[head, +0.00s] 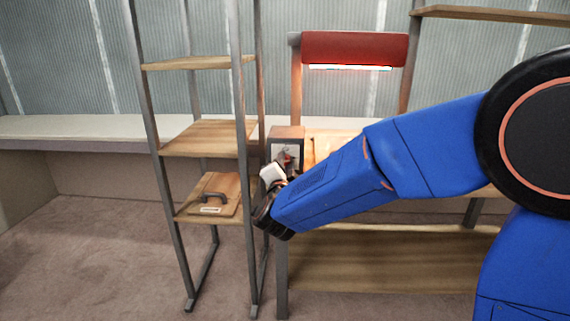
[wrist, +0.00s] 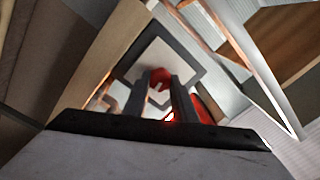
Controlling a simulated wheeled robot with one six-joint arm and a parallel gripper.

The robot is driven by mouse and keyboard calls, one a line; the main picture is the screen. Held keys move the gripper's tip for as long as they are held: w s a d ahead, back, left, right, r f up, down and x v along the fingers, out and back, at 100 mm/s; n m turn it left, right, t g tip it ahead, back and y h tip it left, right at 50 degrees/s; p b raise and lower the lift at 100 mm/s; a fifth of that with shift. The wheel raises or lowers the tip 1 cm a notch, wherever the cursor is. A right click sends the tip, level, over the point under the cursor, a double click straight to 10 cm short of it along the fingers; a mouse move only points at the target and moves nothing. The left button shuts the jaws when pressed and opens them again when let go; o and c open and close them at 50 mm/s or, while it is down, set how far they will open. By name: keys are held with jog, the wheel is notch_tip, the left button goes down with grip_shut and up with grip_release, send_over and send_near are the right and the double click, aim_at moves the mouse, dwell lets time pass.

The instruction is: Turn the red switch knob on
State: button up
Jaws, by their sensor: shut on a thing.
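The red switch knob (wrist: 159,77) shows in the wrist view, between the two fingers of my gripper (wrist: 157,92). The fingers are shut on it. Behind it is a pale switch plate (wrist: 185,62) with a dark frame, tilted in this view. My gripper (head: 285,165) reaches the front of this box. The knob is mostly hidden there by my gripper, and its turn angle cannot be told.
A red lamp (head: 354,48) with a bright strip hangs above the bench. A shelf rack (head: 208,137) stands just left of my gripper, with a handled wooden panel (head: 214,194) on its lower shelf. A long pale bench (head: 70,128) runs along the wall. Floor at left is clear.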

jog(key=shift+f+m, duration=0.1)
jog(key=shift+m, duration=1.1)
jog(key=o, duration=1)
jog(key=shift+o, duration=0.2)
jog(key=shift+s, duration=0.15)
jog(key=s, duration=1.7)
jog(key=shift+a+f, duration=0.3)
jog(key=shift+f, duration=0.1)
